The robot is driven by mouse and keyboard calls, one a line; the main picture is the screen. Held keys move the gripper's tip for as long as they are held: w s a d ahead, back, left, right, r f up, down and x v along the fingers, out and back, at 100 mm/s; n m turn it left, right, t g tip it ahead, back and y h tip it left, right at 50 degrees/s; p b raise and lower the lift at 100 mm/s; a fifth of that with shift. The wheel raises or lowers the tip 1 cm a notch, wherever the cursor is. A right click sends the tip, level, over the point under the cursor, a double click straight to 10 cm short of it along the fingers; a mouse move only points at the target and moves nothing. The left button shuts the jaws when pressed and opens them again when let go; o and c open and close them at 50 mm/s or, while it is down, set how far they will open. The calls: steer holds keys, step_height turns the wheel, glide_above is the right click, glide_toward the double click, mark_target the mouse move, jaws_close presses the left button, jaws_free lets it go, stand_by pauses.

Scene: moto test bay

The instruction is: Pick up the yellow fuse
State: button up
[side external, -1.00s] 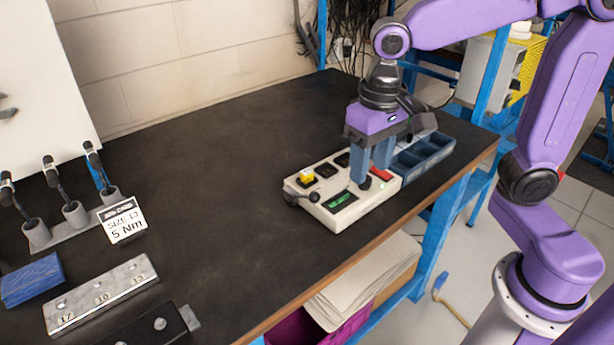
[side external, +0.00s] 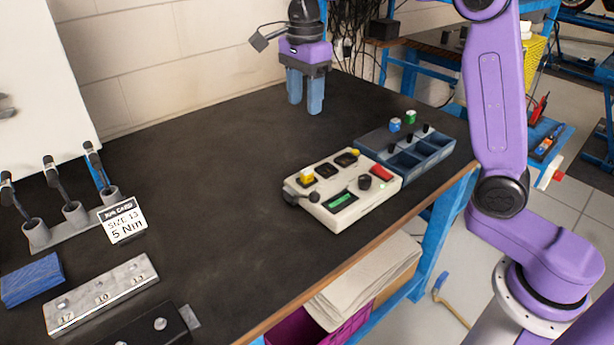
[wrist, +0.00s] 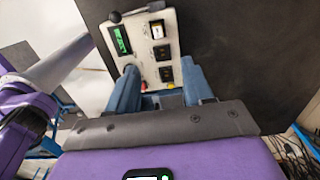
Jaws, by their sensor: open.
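A yellow fuse (side external: 306,174) appears to sit in the end socket of the white tester box (side external: 345,214), near its left end. In the wrist view it shows as a pale yellow-white block (wrist: 157,31) on the box (wrist: 174,20). My gripper (side external: 305,107) is open and empty, fingers pointing down, over the back part of the bench. It is well behind the box and apart from it. In the wrist view the gripper's fingers (wrist: 160,84) overlap the picture of the box's near end.
A blue compartment tray (side external: 418,165) stands beside the box, with a blue piece (side external: 395,124) and a green piece (side external: 410,117) upright at its back. Tool holders (side external: 75,213) and a metal block (side external: 100,293) stand at the left. The bench middle is clear.

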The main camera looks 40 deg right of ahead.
glide_above(307, 171)
steer(key=f, duration=1.1)
steer(key=shift+w+f, duration=0.25)
steer(key=shift+f, duration=0.1)
steer(key=shift+s+f, duration=0.2)
steer(key=shift+f, duration=2.5)
jaws_close()
